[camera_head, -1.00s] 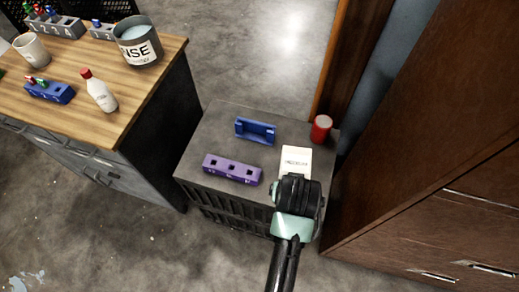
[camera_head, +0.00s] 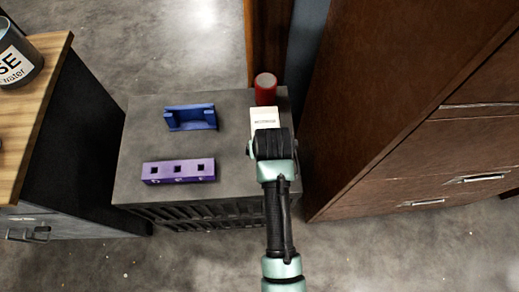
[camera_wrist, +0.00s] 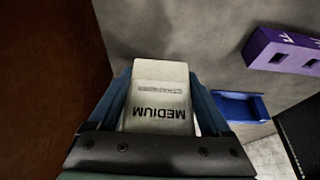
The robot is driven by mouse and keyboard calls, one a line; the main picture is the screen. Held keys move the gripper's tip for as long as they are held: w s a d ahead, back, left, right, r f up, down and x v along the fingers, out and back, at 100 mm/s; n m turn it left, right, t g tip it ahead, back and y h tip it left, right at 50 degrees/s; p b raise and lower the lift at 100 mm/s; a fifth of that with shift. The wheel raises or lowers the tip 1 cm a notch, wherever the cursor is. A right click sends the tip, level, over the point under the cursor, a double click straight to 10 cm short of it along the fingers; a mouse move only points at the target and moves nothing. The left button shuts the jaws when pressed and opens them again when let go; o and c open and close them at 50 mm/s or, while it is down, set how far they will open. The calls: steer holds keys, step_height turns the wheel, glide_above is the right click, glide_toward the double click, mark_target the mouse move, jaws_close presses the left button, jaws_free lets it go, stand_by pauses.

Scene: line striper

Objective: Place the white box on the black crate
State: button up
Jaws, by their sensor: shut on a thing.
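The white box (camera_head: 264,120) is at my gripper's end, over the right part of the black crate (camera_head: 142,185). In the wrist view the white box (camera_wrist: 160,95) reads "MEDIUM" and sits between the two blue fingers of my gripper (camera_wrist: 163,100), which is shut on it. In the head view my gripper (camera_head: 265,140) hides the box's near end. I cannot tell whether the box's underside touches the crate top.
On the crate top stand a blue holder (camera_head: 190,117), a purple block with square holes (camera_head: 179,170) and a red cylinder (camera_head: 265,89) just beyond the box. A brown cabinet (camera_head: 400,110) rises close on the right. A wooden-topped bench (camera_head: 30,110) is at left.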

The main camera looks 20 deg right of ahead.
steer(key=shift+f+b, duration=0.6)
steer(key=shift+f, duration=2.45)
steer(key=shift+f, duration=0.1)
